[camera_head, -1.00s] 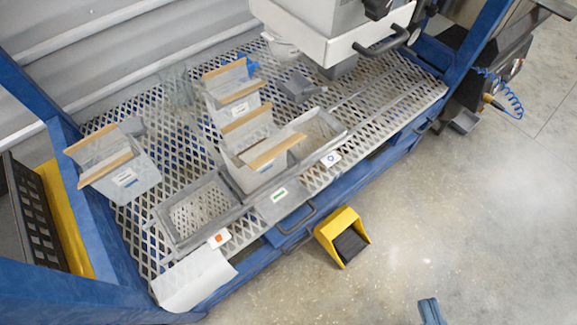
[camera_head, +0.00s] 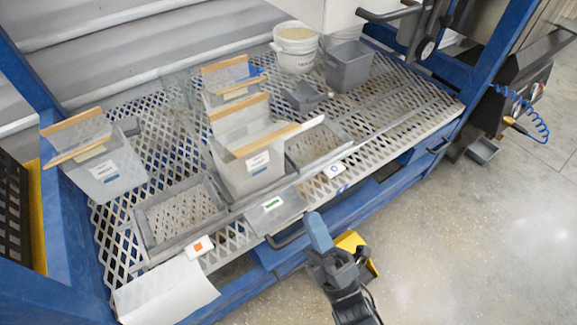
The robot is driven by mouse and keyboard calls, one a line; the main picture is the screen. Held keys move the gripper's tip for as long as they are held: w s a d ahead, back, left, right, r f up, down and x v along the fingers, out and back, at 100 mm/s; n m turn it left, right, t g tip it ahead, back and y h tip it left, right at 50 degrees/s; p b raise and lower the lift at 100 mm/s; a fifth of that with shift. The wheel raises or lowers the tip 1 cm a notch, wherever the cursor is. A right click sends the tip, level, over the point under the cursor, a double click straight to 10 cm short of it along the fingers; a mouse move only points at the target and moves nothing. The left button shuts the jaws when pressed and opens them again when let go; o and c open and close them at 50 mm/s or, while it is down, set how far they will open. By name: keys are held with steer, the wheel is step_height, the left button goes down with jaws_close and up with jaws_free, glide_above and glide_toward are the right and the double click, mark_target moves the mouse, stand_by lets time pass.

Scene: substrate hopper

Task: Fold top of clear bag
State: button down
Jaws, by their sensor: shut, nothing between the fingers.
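Three clear bags with tan strips along their top edges stand on the metal mesh bench. The left bag (camera_head: 109,174) stands at the bench's left end. The middle bag (camera_head: 238,172) stands at the front, by the grey trays, with its top spread open. The rear bag (camera_head: 222,96) stands behind it, with something blue beside its top. All three carry white labels. My gripper (camera_head: 318,230) is at the bench's front edge, below and right of the middle bag and apart from it. Its blue fingers are shut and empty.
A grey tray with an orange-marked tag (camera_head: 200,246) lies front left, near a white sheet (camera_head: 165,292). A yellow pedal (camera_head: 352,241) is on the floor behind my arm.

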steer(key=w+a+r+n+y+p, duration=0.1)
steer(key=w+a+r+p, duration=0.1)
steer(key=w+a+r, duration=0.4)
steer(key=w+r, duration=0.3)
steer(key=shift+r, duration=0.25)
stand_by(0.4)
